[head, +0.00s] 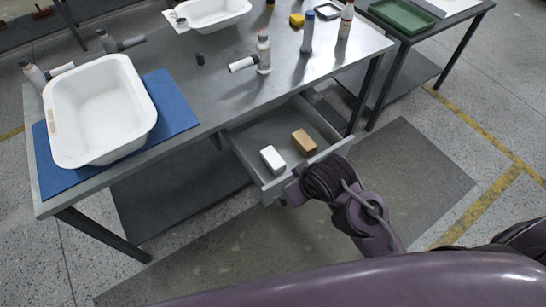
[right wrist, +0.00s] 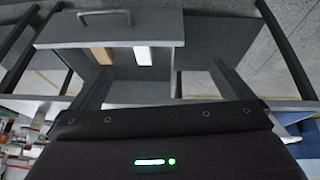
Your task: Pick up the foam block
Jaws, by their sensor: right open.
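A white block (head: 272,159), which looks like the foam block, lies in the open drawer (head: 262,134) under the workbench. A tan block (head: 304,141) lies to its right in the same drawer. In the right wrist view the white block (right wrist: 142,56) and the tan block (right wrist: 102,56) show beyond the drawer front (right wrist: 150,31). My right gripper (head: 288,193) is at the outer side of the drawer front, near its left end, holding neither block. Its fingertips are hard to make out. My left gripper is out of view.
The workbench (head: 225,93) stands above the drawer. It carries a white tub shell (head: 100,110) on a blue mat (head: 172,105), bottles and small tools. A drawer handle (right wrist: 105,17) shows in the right wrist view. A second table (head: 440,35) stands at the right.

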